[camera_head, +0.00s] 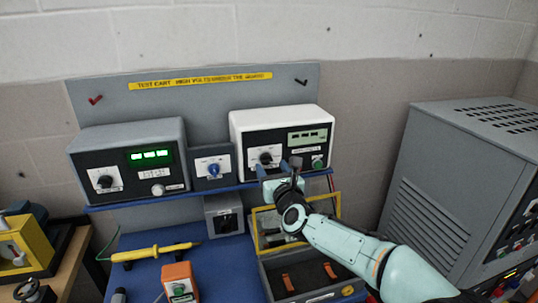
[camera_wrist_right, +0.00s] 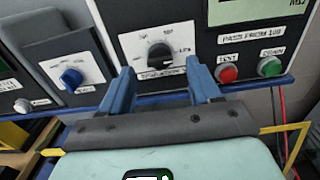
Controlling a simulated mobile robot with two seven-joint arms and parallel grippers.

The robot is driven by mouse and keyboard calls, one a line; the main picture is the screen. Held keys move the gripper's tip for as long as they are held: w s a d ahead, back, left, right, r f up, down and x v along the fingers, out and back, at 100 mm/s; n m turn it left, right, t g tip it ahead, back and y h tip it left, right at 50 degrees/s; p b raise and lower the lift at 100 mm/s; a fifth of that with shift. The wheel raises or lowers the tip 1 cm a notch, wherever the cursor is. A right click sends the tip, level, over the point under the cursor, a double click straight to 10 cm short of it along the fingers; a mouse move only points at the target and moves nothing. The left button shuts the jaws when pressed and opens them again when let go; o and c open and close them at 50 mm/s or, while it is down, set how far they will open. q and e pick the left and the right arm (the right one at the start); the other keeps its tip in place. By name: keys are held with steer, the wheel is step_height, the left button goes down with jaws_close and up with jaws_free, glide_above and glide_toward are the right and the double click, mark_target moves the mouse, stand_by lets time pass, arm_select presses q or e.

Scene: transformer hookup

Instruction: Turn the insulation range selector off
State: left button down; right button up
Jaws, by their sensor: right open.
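The insulation range selector is a black rotary knob (camera_wrist_right: 161,56) on a white dial plate, on the front of the white instrument (camera_head: 281,118). In the head view the knob (camera_head: 266,158) sits at the left part of that black front panel. Its exact pointer setting is hard to read. My right gripper (camera_wrist_right: 160,84) is open, its two blue fingers spread below and to either side of the knob, with nothing between them. In the head view my right gripper (camera_head: 277,170) is just in front of the panel, partly over its lower edge. My left gripper is out of view.
A red TEST button (camera_wrist_right: 228,73) and green button (camera_wrist_right: 270,66) lie right of the knob. A blue-knob box (camera_head: 213,168) and grey meter (camera_head: 128,160) with lit green digits stand left. Below are an open yellow-rimmed case (camera_head: 335,205) and yellow probe (camera_head: 152,251).

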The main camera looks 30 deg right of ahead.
mark_target(268, 161)
steer(key=shift+r+p+x, duration=0.2)
steer(key=shift+p+x, duration=0.35)
steer(key=shift+x, duration=0.65)
steer(key=shift+w+d+f, duration=0.1)
steer(key=shift+w+f, duration=0.1)
steer(key=shift+w, duration=0.4)
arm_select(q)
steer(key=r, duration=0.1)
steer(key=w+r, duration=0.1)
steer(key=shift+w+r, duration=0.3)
